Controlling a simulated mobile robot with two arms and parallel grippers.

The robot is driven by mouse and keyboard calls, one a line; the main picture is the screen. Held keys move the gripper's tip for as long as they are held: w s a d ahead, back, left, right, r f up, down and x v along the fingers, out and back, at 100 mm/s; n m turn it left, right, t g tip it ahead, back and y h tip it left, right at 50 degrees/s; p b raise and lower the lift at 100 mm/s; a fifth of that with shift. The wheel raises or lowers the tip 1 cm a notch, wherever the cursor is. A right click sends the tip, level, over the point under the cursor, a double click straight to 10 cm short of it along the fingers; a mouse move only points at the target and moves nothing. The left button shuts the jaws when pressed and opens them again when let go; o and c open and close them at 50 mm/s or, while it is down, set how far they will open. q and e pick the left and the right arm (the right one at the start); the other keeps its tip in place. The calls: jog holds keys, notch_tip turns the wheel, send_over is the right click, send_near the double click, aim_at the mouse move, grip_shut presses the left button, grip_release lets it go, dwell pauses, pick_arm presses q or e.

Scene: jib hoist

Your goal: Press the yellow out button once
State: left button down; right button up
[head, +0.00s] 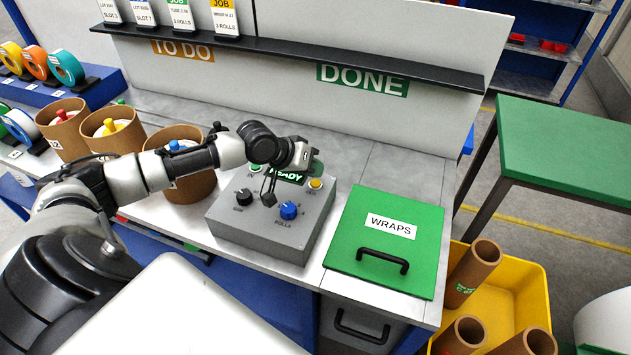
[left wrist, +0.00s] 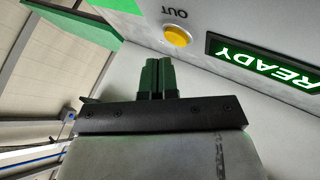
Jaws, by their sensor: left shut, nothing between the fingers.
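The yellow out button (head: 315,184) is a small round cap at the right rear of the grey control box (head: 262,238). In the left wrist view the yellow button (left wrist: 178,36) shows under the label OUT, beside a lit green READY display (left wrist: 262,62). My left gripper (head: 318,168) is over the rear right of the box, close to the button. Its green fingertips (left wrist: 157,64) are shut with nothing between them. In the wrist view a gap shows between the fingertips and the button. My right gripper is not in view.
The box also carries a green button (head: 255,167), a black knob (head: 244,197) and a blue ROLLS knob (head: 288,210). A green WRAPS lid (head: 352,262) lies to the right. Brown tubs (head: 190,186) stand to the left. A shelf (head: 290,52) runs behind.

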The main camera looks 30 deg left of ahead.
aim_at(314, 181)
pick_arm(q)
jog(key=shift+f, duration=0.2)
jog(key=shift+f, duration=0.25)
jog(key=shift+f, duration=0.5)
dwell(0.8)
jog(key=shift+r+p, duration=0.9)
jog(key=shift+p, duration=0.25)
notch_tip(314, 181, up, 5)
jog(key=p, duration=0.5)
